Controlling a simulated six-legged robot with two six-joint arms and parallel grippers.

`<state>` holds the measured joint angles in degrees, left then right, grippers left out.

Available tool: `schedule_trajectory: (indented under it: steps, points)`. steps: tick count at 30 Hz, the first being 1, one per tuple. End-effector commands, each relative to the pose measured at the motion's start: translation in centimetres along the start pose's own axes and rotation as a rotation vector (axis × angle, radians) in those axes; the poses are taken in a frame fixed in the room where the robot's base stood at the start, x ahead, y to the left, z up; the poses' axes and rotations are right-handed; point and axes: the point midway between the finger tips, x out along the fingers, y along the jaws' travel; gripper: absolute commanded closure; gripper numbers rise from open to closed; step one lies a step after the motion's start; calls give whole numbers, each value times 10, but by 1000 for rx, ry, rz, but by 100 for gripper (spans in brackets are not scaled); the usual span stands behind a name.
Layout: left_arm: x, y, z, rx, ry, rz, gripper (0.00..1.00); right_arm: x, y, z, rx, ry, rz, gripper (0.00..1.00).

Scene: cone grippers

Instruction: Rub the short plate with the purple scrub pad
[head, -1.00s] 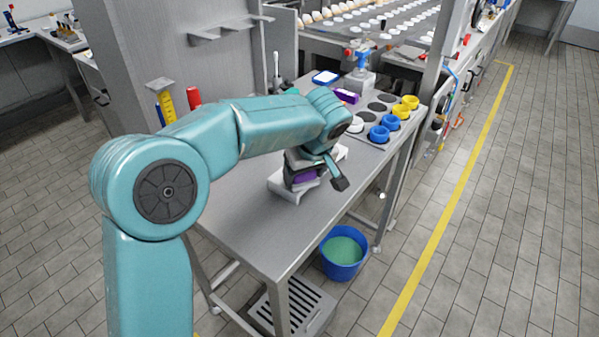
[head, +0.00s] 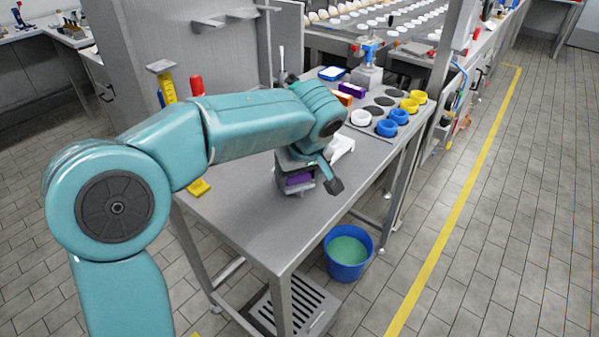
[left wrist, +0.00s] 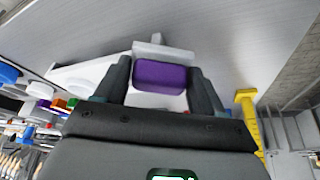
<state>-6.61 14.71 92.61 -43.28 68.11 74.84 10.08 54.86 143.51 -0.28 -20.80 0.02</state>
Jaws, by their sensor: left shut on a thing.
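My left gripper (head: 308,180) is low over the steel table, shut on the purple scrub pad (head: 299,179). In the left wrist view the pad (left wrist: 160,76) sits between the two fingers. A pale piece (left wrist: 163,50) shows right at the pad's far edge; I cannot tell whether it belongs to the pad or a plate. A white plate-like thing (head: 343,147) lies on the table just behind the gripper, partly hidden by it; it also shows left of the fingers in the wrist view (left wrist: 85,76). Contact between pad and plate is hidden. My right gripper is out of view.
The steel table (head: 250,222) is bare towards its front. A rack with blue rings (head: 386,127), yellow rings and a white ring stands at the back right, near another purple block (head: 352,89). A blue bucket (head: 348,252) stands on the floor beside the table.

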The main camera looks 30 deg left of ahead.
Motion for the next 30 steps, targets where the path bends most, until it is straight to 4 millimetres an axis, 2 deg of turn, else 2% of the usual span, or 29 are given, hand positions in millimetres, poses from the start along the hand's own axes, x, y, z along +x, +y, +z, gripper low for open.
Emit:
schedule_trajectory:
  steps: [4,18,30]
  points:
    - [-6,-1,-1,4,-9,-11,59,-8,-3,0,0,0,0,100]
    - [-54,0,-22,2,-4,-3,59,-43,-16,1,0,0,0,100]
    - [-58,0,-24,1,-3,-3,59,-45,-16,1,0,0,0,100]
